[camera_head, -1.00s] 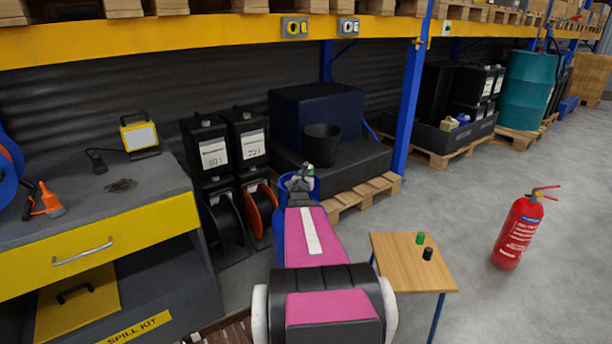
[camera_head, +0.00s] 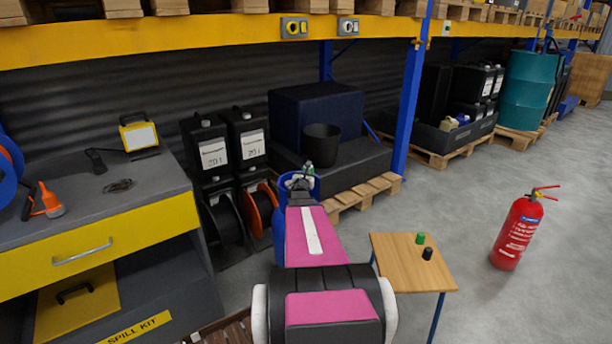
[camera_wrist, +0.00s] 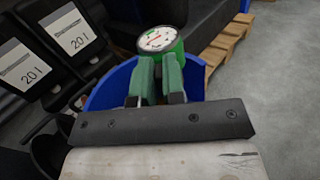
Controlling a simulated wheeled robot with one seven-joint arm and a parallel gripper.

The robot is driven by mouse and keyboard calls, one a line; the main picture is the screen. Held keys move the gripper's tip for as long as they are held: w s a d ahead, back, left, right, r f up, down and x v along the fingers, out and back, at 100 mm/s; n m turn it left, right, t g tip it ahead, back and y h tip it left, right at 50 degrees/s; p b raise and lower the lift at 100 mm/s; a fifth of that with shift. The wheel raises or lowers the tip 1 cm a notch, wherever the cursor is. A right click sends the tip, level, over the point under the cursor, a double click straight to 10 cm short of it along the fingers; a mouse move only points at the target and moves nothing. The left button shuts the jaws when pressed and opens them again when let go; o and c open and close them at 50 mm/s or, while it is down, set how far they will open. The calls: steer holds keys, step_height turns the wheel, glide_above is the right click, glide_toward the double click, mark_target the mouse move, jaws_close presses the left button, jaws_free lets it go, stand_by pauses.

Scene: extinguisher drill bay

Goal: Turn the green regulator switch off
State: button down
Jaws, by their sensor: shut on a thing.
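The green regulator (camera_wrist: 174,46) has a round white-faced gauge (camera_wrist: 157,39) with a needle and red and green marks. It stands at the top middle of the wrist view, above a blue rounded body (camera_wrist: 108,90). My gripper (camera_wrist: 160,62) reaches up to it, with its two green-padded fingers close together just below the gauge. It is shut on the regulator's green switch, which the fingers mostly hide, so its position cannot be read. In the head view the regulator (camera_head: 309,167) is a small green spot beyond my arm, at the top of the blue body (camera_head: 279,232).
Black 20 l canisters (camera_head: 214,150) and hose reels (camera_head: 261,208) stand close on the left. A pallet (camera_head: 366,192) with a dark block lies behind. A small wooden table (camera_head: 398,264) and a red extinguisher (camera_head: 517,233) are on the right, with clear floor around them.

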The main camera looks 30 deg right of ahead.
steer(key=shift+s+d+f+m, duration=0.15)
steer(key=shift+f+m, duration=0.1)
steer(key=shift+m, duration=2.6)
steer(key=shift+s+d+f+m, duration=0.1)
steer(key=shift+d+f+m, duration=0.1)
steer(key=shift+m, duration=2.6)
steer(key=shift+s+d+f+m, duration=0.15)
steer(key=shift+f+m, duration=0.1)
steer(key=shift+m, duration=2.6)
steer(key=c, duration=1.2)
jaws_free()
